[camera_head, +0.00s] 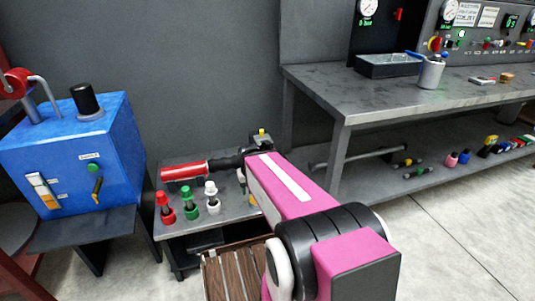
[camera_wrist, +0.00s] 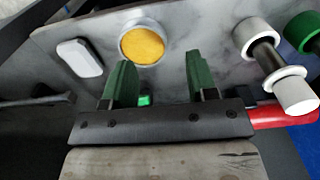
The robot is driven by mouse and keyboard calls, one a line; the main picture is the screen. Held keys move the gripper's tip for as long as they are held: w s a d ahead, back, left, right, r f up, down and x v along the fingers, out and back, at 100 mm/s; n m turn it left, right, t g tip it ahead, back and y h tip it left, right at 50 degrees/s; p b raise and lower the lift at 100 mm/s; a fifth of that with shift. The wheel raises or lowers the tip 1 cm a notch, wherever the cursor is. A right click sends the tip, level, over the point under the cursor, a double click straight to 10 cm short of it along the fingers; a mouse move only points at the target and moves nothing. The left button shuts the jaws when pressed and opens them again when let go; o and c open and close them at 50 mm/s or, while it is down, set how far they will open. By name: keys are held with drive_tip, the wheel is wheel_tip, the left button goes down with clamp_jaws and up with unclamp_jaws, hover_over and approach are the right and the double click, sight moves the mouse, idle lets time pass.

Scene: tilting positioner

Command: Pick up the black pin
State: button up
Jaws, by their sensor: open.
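My gripper (camera_wrist: 158,68) is open in the wrist view, its two green fingers apart over the grey table (camera_wrist: 200,22). No graspable part lies clearly between them; a small green thing (camera_wrist: 145,100) shows low behind the finger bar. I cannot pick out a black pin for certain in either view. In the head view, a row of red (camera_head: 164,208), green (camera_head: 190,203) and white (camera_head: 211,198) capped pieces stands on the small table. A white piece with a dark middle (camera_wrist: 268,55) is right of the fingers. My arm hides part of the table.
A round cup with yellow inside (camera_wrist: 143,44) and a white block (camera_wrist: 80,57) lie close beyond the fingers. A red cylinder (camera_head: 184,171) lies at the table's back. A blue box (camera_head: 75,150) stands left, a workbench (camera_head: 390,100) right.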

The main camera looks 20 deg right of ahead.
drive_tip(key=shift+c, duration=0.3)
drive_tip(key=w+f+n+y, duration=0.1)
drive_tip(key=w+y, duration=0.1)
drive_tip(key=w+f+n+t+y, duration=0.1)
drive_tip(key=w+y, duration=0.1)
drive_tip(key=w+n+y, duration=0.1)
drive_tip(key=w, duration=0.1)
drive_tip(key=shift+w+d+f+y, duration=0.3)
drive_tip(key=shift+w+f+y, duration=0.1)
drive_tip(key=w+d+r+n+t+y, duration=0.1)
drive_tip(key=w+d+n+t+y, duration=0.1)
drive_tip(key=w+d+t, duration=0.65)
drive_tip(key=w+d+r+n+t+y, duration=0.2)
drive_tip(key=w+d+t, duration=0.4)
drive_tip(key=d, duration=0.6)
drive_tip(key=shift+g, duration=0.25)
drive_tip(key=x, duration=1)
drive_tip(key=shift+w+r, duration=0.1)
drive_tip(key=shift+w, duration=0.35)
clamp_jaws()
